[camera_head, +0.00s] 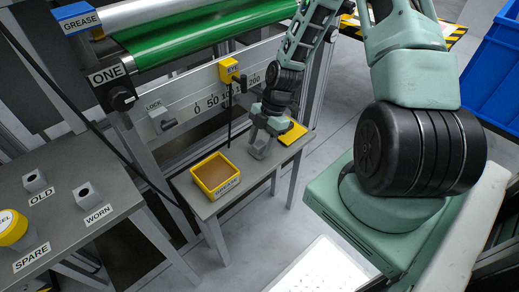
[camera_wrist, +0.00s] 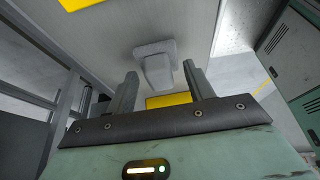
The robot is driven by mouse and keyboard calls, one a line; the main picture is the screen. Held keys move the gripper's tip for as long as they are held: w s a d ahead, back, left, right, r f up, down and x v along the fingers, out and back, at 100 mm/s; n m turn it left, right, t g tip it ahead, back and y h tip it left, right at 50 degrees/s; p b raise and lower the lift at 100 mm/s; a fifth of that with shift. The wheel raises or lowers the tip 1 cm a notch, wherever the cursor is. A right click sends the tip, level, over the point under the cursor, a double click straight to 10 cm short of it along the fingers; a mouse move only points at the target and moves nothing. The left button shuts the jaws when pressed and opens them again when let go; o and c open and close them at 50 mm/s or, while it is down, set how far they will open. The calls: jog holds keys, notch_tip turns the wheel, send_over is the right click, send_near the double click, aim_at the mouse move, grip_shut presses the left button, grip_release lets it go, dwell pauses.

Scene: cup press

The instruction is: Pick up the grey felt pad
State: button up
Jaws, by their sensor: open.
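A grey pad-like piece with a blocky raised part (camera_wrist: 157,68) lies on the small grey side table (camera_head: 206,206), and I take it for the grey felt pad. In the wrist view it sits between and just beyond the tips of my gripper (camera_wrist: 159,76). The fingers stand apart on either side of it, and I cannot tell whether they touch it. In the head view my gripper (camera_head: 264,140) points down at the table, right of the yellow grease tray (camera_head: 215,175). The pad is hard to separate from my fingers there.
A yellow plate (camera_head: 292,133) lies at the table's right end, right behind my gripper. The machine with a green roller (camera_head: 190,38) and a scale rail stands behind. A second table (camera_head: 75,215) holds small grey blocks at left. A blue crate (camera_head: 493,70) is at right.

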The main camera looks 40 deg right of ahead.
aim_at(257, 145)
jog(key=c, duration=1.1)
jog(key=shift+r, duration=0.15)
jog(key=shift+r, duration=0.2)
notch_tip(257, 145, up, 3)
jog(key=shift+p, duration=0.7)
jog(key=s+p, duration=0.3)
jog(key=s, duration=0.3)
jog(key=s+p, duration=0.3)
jog(key=s, duration=0.3)
jog(key=s+p, duration=0.3)
jog(key=s, duration=0.3)
jog(key=shift+d+f, duration=0.1)
jog(key=shift+d, duration=0.25)
